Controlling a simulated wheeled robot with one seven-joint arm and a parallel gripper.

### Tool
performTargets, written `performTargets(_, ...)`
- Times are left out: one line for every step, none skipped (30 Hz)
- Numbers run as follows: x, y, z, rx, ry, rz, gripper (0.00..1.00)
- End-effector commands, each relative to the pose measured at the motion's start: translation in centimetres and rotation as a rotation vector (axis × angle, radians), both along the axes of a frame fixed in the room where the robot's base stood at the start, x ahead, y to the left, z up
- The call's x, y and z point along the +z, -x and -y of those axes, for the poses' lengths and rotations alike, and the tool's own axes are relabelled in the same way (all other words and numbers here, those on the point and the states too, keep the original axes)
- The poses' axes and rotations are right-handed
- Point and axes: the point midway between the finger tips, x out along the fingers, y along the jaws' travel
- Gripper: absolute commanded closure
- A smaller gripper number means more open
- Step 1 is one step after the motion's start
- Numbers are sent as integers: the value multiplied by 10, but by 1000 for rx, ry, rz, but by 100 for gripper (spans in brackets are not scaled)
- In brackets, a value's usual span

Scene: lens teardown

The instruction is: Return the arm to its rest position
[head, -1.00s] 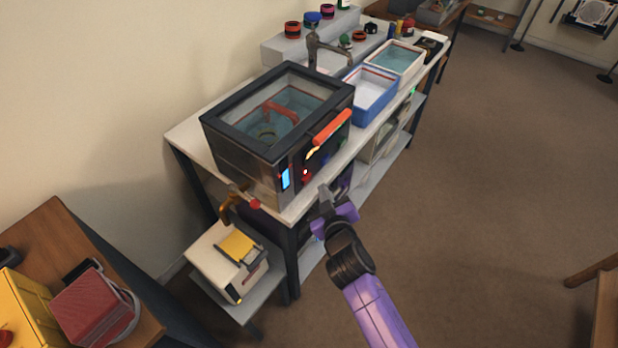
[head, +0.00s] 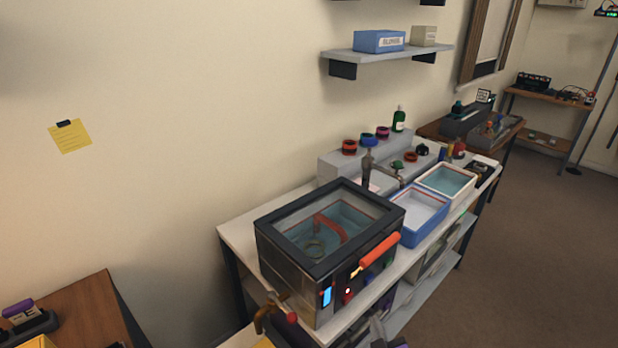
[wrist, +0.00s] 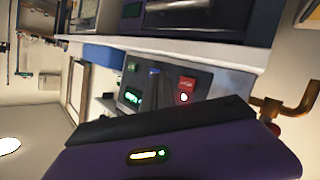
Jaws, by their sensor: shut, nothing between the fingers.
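My gripper (head: 378,328) shows at the bottom edge of the head view, just in front of the dark glass-lidded machine (head: 290,262). Only its grey tip and a bit of purple are in the picture, and the rest of the arm is below the frame. The gripper is shut and empty. In the wrist view, a purple housing (wrist: 180,145) with a small lit bar fills the lower part. The fingertips cannot be made out there.
The machine's orange handle (head: 380,248) and the brass tap (head: 268,308) stick out near my gripper. A blue tray (head: 420,235) and a white tray (head: 447,196) stand farther along the bench. A wall shelf (head: 385,54) is above. Floor at right (head: 525,250) is clear.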

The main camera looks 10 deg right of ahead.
Motion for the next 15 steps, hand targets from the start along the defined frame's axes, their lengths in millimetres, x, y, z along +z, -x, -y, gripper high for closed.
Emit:
performTargets(3, -1, -2, 8, -1, 10, 100)
performTargets(7, -2, -4, 15, -6, 22, 100)
performTargets(15, -4, -6, 22, -15, 42, 100)
performTargets(22, -6, -8, 27, -22, 58, 100)
performTargets(31, -7, -10, 34, -30, 79, 100)
performTargets(43, -3, -13, 46, -49, 110, 100)
performTargets(50, 4, -16, 56, -63, 131, 100)
performTargets(55, 12, -18, 63, -78, 146, 100)
performTargets(60, 23, -20, 72, -97, 163, 100)
performTargets(63, 32, -21, 77, -110, 174, 100)
performTargets(67, 41, -22, 83, -123, 185, 100)
performTargets(70, 54, -23, 88, -139, 196, 100)
performTargets(73, 64, -24, 93, -150, 204, 100)
performTargets(76, 74, -25, 96, -164, 211, 100)
performTargets(80, 89, -25, 100, -182, 221, 100)
